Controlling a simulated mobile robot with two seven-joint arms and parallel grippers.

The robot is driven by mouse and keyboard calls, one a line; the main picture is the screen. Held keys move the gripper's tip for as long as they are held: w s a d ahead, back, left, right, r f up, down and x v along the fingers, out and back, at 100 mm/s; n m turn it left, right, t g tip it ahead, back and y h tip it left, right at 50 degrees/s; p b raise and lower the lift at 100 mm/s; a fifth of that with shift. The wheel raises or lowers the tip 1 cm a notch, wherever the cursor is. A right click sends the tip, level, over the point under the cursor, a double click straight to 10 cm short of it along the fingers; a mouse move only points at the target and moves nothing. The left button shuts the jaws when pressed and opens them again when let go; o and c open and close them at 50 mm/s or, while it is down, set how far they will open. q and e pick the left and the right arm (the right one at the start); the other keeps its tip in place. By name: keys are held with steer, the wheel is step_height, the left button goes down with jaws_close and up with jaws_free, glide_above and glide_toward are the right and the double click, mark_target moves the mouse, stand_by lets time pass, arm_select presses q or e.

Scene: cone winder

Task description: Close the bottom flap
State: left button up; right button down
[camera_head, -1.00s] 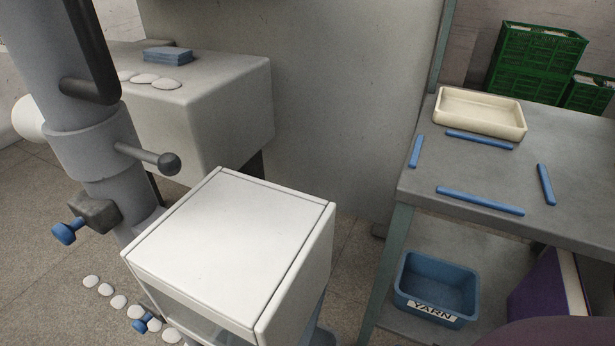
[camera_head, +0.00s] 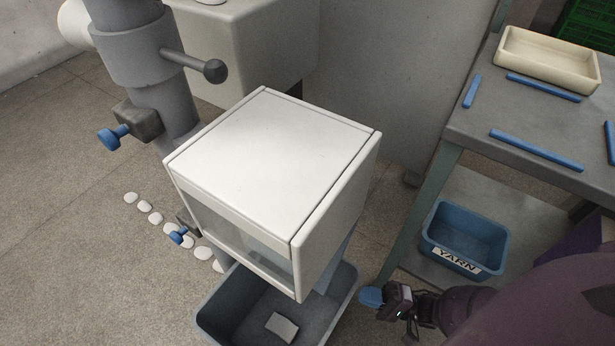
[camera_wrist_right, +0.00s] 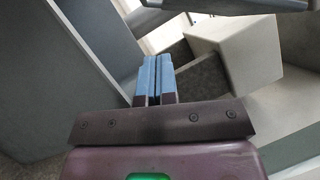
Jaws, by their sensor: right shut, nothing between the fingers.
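The white box-shaped housing (camera_head: 272,150) shows from above in the head view, with a clear window (camera_head: 235,232) on its front. A narrow grey-blue panel (camera_head: 337,262) shows under its right edge; I cannot tell whether this is the bottom flap. The underside of the housing is hidden. My right gripper (camera_head: 371,297) is to the right of the housing and lower in the picture, apart from it. Its blue fingertips also show in the wrist view (camera_wrist_right: 154,78), pressed together with nothing between them. My left gripper is not in view.
A grey-blue bin (camera_head: 230,315) with a small pale block (camera_head: 282,327) inside stands below the housing. A blue YARN bin (camera_head: 465,238) sits on the shelf under the grey table (camera_head: 535,130). A grey column with a ball-ended lever (camera_head: 214,71) stands at left.

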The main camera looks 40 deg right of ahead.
arm_select(q)
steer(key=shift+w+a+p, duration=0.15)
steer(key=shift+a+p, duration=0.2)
steer(key=shift+p, duration=0.25)
arm_select(e)
steer(key=w+a+r+m+g+y, duration=0.1)
steer(key=w+a+r+y, duration=0.1)
steer(key=w+a, duration=0.5)
steer(key=shift+w+a+r+g, duration=0.3)
steer(key=shift+a+r, duration=0.2)
steer(key=shift+a, duration=0.35)
